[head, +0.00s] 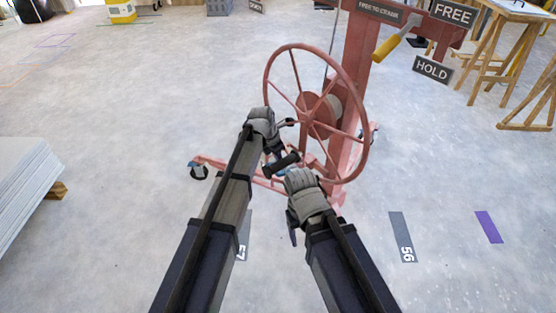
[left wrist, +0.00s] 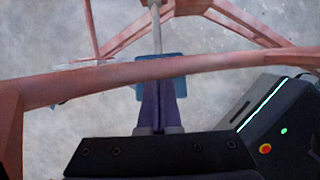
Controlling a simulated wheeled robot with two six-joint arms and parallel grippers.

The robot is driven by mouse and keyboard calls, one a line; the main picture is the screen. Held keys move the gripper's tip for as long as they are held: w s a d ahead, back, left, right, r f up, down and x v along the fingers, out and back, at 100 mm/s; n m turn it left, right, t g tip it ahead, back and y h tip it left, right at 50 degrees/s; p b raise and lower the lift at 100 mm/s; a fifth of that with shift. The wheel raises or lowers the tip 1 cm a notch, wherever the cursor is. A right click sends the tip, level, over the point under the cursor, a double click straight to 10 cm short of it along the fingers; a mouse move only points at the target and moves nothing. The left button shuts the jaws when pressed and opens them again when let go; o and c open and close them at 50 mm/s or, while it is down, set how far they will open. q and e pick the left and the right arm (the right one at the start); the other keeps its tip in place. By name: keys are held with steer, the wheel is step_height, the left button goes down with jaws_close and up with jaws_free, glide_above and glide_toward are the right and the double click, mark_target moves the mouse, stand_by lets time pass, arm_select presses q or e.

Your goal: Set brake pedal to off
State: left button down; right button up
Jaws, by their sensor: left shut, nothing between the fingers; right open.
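A red panel lift (head: 352,110) stands ahead with a spoked handwheel (head: 268,80). A lever with a yellow grip (head: 387,48) sits beside signs reading FREE (head: 454,13) and HOLD (head: 432,69). A blue pad (left wrist: 174,66), possibly the brake pedal, shows in the left wrist view on a grey rod (left wrist: 156,30). My left gripper (left wrist: 158,85) is shut and empty, its fingertips overlapping the pad; contact cannot be told. In the head view its fingers are hidden near the wheel's lower left. My right gripper (head: 293,237) is open, nearer and lower, apart from the lift.
A red curved bar (left wrist: 215,65), likely the wheel rim, crosses over my left fingers. The lift's base leg (head: 215,162) ends in a caster at left. Stacked panels (head: 25,180) lie far left, wooden trestles (head: 490,65) at right.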

arm_select(q)
steer(key=shift+w+d+r, duration=0.2)
steer(key=shift+w+d, duration=0.15)
steer(key=shift+d, duration=0.05)
steer(key=shift+r, duration=0.15)
steer(key=shift+s+a+r+p, duration=0.15)
steer(key=shift+r+p, duration=0.45)
steer(key=shift+p, duration=0.25)
steer(key=p+v, duration=0.5)
steer(key=v, duration=0.1)
steer(key=shift+s+a+p, duration=0.2)
steer(key=shift+s+p, duration=0.15)
steer(key=shift+p, duration=0.05)
